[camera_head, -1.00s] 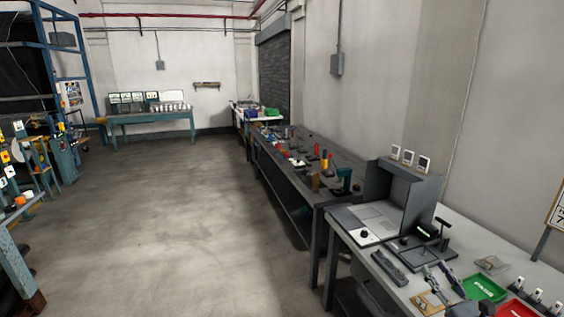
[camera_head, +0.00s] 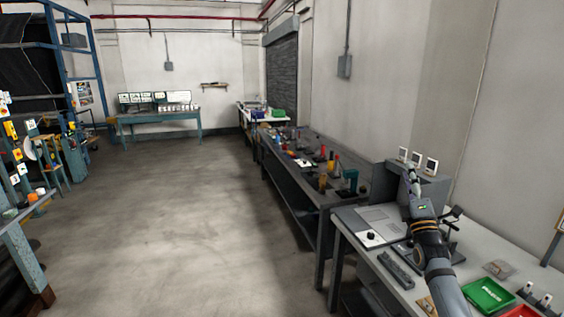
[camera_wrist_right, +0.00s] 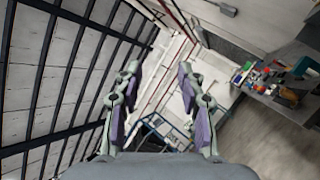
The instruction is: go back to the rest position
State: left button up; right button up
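My right gripper (camera_head: 411,176) is raised above the light workbench (camera_head: 363,243), in front of the grey box-like stand (camera_head: 436,190) in the head view. My right arm reaches up to it from the bottom right. In the right wrist view the two fingers of the right gripper (camera_wrist_right: 159,78) are spread apart with nothing between them. My left gripper is not in view.
The bench holds a green tray (camera_head: 487,296), a red tray (camera_head: 522,311) and a dark grey bar (camera_head: 399,269). A long dark bench (camera_head: 318,190) with several small items continues behind it. The floor (camera_head: 170,230) to the left is clear.

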notch_tip(320, 180, down, 28)
jog(key=w+d+m+g+h, duration=0.15)
jog(key=m+g, duration=0.75)
jog(key=m, duration=1)
jog(key=s+f+g, duration=0.1)
jog(key=s+f, duration=0.2)
jog(key=f, duration=0.4)
jog(key=s+a+f+g, duration=0.1)
jog(key=s+f+g, duration=0.1)
jog(key=s+f, duration=0.35)
jog(key=s+f+g, duration=0.1)
jog(key=f, duration=0.7)
jog(key=s+a+f+m+g+y, duration=0.1)
jog(key=s+a+f+g, duration=0.15)
jog(key=s+f, duration=0.85)
jog(key=s+a+f+g, duration=0.1)
jog(key=s+f+g, duration=0.2)
jog(key=s+f, duration=0.85)
jog(key=s+a+f+g, duration=0.1)
jog(key=s+a+f, duration=0.1)
jog(key=s, duration=0.8)
jog(key=s+a+f+g, duration=0.1)
jog(key=s+f, duration=0.3)
jog(key=s, duration=0.7)
jog(key=s+a+f+g+y, duration=0.1)
jog(key=s+a+f+g, duration=0.1)
jog(key=s, duration=0.8)
jog(key=shift+s+a+f+g, duration=0.4)
jog(key=shift+f+g, duration=0.35)
jog(key=shift+f, duration=0.15)
